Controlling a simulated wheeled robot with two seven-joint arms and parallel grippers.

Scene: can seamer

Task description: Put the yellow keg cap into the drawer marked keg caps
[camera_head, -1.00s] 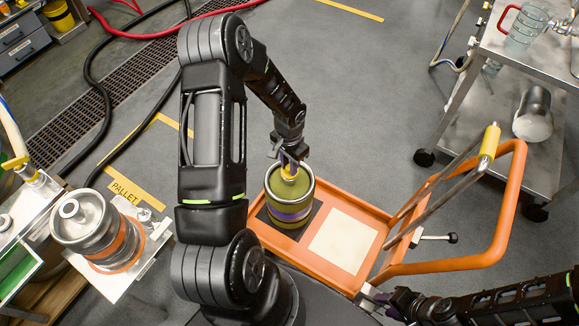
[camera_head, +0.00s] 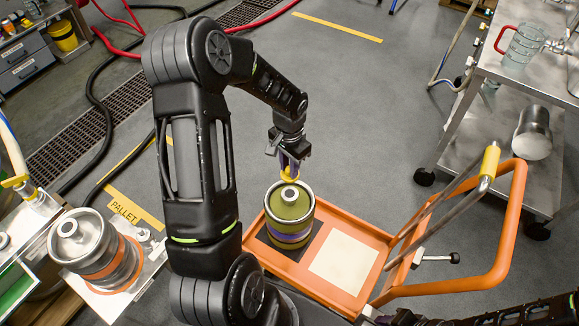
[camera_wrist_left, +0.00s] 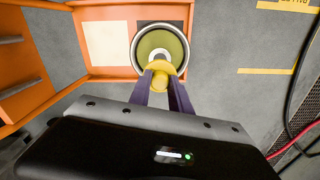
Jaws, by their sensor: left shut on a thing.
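My left gripper (camera_head: 288,168) is shut on the yellow keg cap (camera_head: 288,174) and holds it just above the far side of an olive keg (camera_head: 290,209) with a purple band. The keg's silver neck shows bare. The wrist view shows the yellow cap (camera_wrist_left: 160,72) between the purple fingers, in front of the keg's round top (camera_wrist_left: 145,47). A grey drawer unit (camera_head: 25,67) stands at the upper left; I cannot read its labels. My right gripper is at the bottom edge, mostly cut off.
The keg stands on a black pad of an orange cart (camera_head: 312,274) beside a pale empty pad. A metal keg (camera_head: 85,240) stands at the left. A steel table (camera_head: 545,80) is at the right. Hoses cross the floor at the left.

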